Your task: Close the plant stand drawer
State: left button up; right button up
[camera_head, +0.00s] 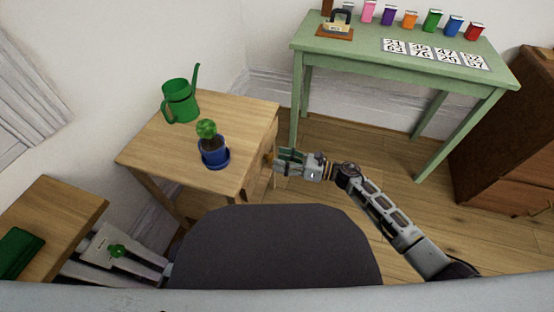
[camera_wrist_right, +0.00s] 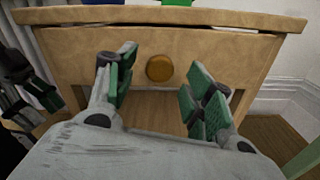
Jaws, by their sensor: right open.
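The plant stand (camera_head: 150,146) is a light wooden table left of centre in the head view. Its drawer front (camera_wrist_right: 215,56), with a round brown knob (camera_wrist_right: 159,68), faces my right gripper in the right wrist view. A dark gap shows above the front; I cannot tell exactly how far out the drawer is. My right gripper (camera_head: 277,160) is open and empty in front of the drawer, its green-padded fingers (camera_wrist_right: 157,95) either side of the knob in the picture, not visibly touching it. What looks like part of my left gripper (camera_wrist_right: 38,88) shows at the wrist view's left edge.
A green watering can (camera_head: 180,103) and a potted cactus (camera_head: 214,150) stand on the plant stand. A green table (camera_head: 360,58) with small boxes is behind, a brown cabinet (camera_head: 505,140) at right. A dark chair-like shape (camera_head: 275,250) fills the near middle.

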jog(key=shift+x, duration=1.1)
grip_shut()
